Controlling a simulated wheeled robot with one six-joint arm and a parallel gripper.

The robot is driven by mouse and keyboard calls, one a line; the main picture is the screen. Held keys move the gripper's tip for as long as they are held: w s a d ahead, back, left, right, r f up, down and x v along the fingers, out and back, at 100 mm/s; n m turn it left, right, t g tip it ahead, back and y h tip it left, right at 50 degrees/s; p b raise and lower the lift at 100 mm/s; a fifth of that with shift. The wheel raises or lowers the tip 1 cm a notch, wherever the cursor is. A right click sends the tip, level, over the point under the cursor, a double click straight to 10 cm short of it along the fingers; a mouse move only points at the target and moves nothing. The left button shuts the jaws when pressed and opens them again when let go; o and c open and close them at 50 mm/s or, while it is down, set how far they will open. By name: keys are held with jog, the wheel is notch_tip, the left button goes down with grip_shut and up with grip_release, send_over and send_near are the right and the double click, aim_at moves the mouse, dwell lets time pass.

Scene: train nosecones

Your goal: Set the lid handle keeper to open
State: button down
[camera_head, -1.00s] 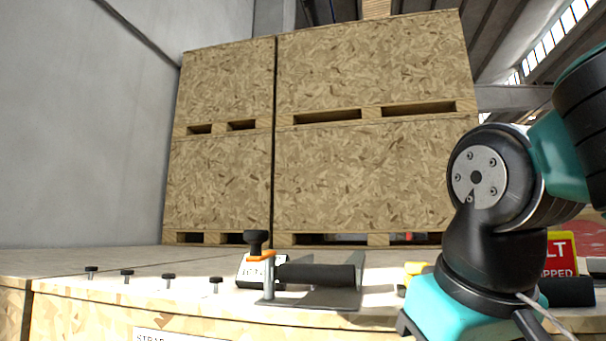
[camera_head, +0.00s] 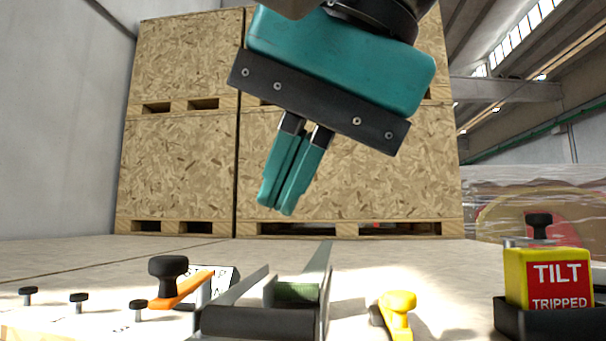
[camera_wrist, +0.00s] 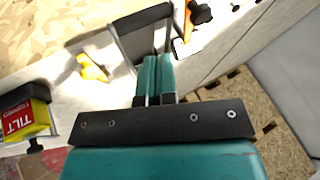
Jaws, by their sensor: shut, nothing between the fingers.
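The lid handle is a grey metal bracket with a dark grip bar (camera_head: 258,323), on the crate top at the bottom middle of the head view; the bar also shows in the wrist view (camera_wrist: 142,17). The keeper looks to be the orange lever (camera_head: 183,289) with a black knob (camera_head: 167,266), at the handle's left side. In the wrist view the orange lever (camera_wrist: 187,21) is partly cut off by the top edge. My gripper (camera_head: 275,208) is shut and empty, pointing down above the handle, apart from it. Its fingers also show in the wrist view (camera_wrist: 157,62).
A yellow clip-like part (camera_head: 398,312) lies right of the handle. A yellow and red tilt indicator (camera_head: 558,280) stands at far right. Several dark pegs (camera_head: 79,300) stand at left. Large wooden crates (camera_head: 180,165) rise behind. The crate top between is clear.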

jog(key=w+a+f+b, duration=0.1)
jog(key=a+f, duration=0.3)
jog(key=a, duration=0.1)
jog(key=shift+w+a+b, duration=0.3)
